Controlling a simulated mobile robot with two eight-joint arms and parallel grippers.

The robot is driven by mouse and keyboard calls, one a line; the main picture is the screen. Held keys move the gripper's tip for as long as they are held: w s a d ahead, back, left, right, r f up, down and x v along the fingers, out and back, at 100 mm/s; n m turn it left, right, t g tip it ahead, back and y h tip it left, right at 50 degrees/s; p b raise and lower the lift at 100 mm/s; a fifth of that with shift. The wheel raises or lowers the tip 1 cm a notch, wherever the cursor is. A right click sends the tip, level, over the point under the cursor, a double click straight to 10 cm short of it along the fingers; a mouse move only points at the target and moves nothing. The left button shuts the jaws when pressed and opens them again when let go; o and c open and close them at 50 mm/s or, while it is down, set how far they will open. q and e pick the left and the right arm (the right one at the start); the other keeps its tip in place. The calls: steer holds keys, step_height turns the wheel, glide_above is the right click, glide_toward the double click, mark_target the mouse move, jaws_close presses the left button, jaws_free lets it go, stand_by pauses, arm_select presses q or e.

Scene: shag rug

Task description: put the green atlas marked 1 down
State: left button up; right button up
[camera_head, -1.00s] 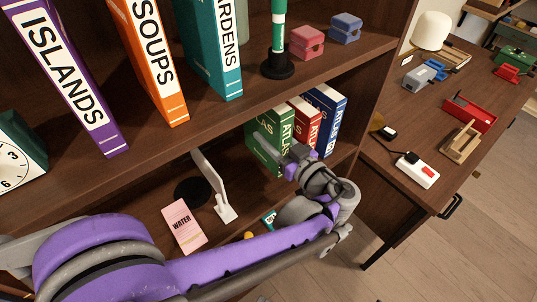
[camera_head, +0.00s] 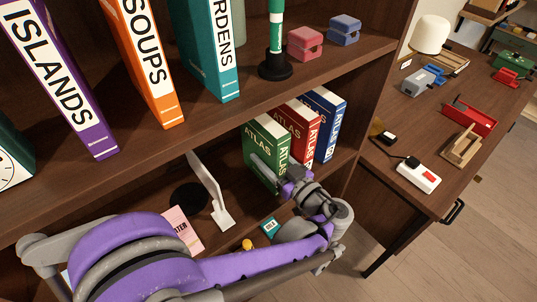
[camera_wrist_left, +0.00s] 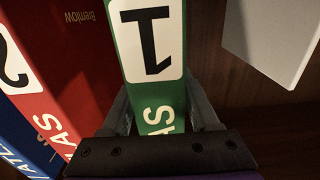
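The green atlas (camera_head: 261,150) stands at the left end of a row of atlases on the lower shelf (camera_head: 345,150). Its spine, marked 1, shows in the left wrist view (camera_wrist_left: 150,45). My left gripper (camera_head: 268,172) has its fingers on either side of the book near the spine; in the left wrist view the fingers (camera_wrist_left: 160,95) lie close against both sides. The gripper hides the lower spine, so I cannot tell whether the base touches the shelf. My right gripper is not in view.
The red atlas (camera_head: 301,122) and blue atlas (camera_head: 327,122) stand to the right. A white bookend (camera_head: 212,190) stands to the left, near a pink "WATER" book (camera_head: 184,228). The shelf above (camera_head: 200,125) overhangs.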

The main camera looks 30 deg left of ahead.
arm_select(q)
steer(key=shift+o, duration=0.8)
steer(key=shift+r, duration=0.25)
steer(key=v, duration=1.2)
steer(key=shift+p, duration=0.35)
steer(key=shift+s+f, duration=0.1)
